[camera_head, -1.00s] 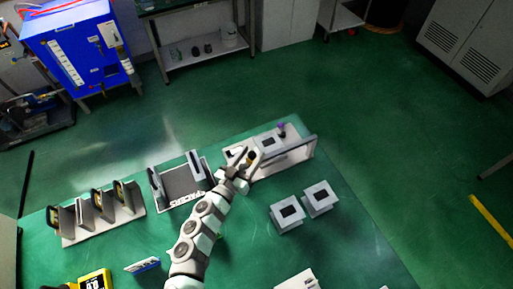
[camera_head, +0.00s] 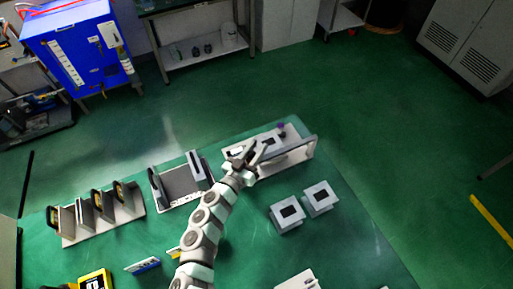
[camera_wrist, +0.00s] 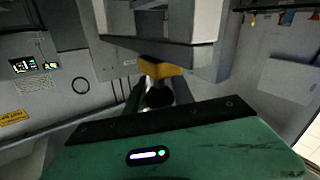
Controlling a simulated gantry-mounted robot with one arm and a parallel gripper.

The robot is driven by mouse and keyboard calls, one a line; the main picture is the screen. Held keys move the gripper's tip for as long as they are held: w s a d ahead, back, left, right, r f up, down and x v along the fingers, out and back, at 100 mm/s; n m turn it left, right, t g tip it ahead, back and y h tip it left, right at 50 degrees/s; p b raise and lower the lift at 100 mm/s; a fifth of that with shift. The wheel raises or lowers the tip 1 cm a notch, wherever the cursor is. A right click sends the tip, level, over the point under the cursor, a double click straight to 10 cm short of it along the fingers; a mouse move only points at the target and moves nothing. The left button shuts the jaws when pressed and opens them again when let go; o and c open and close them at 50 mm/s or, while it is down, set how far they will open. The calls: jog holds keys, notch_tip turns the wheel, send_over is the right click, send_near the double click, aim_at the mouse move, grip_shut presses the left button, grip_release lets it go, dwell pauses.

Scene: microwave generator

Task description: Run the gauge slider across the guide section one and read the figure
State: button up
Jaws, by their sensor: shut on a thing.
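The guide section (camera_head: 297,157), a pale plate with a long upright bar along its front right side, stands at the back right of the green table. My gripper (camera_head: 262,152) is over its left part, shut on what seems to be the gauge slider. The slider is mostly hidden by my fingers in the head view. A pale block with a dark window shows just beyond the fingertips. In the wrist view a yellow-orange piece (camera_wrist: 160,68) sits above a dark round part, below a grey block. I cannot read any figure.
A purple-topped knob (camera_head: 281,127) stands behind the guide. Two grey blocks with dark windows (camera_head: 288,212) (camera_head: 320,198) stand to the front right. A grey open fixture (camera_head: 180,183) and a rack of upright plates (camera_head: 103,215) stand left. A yellow display device (camera_head: 95,281) is front left.

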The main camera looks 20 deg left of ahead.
grip_shut()
dwell(0.9)
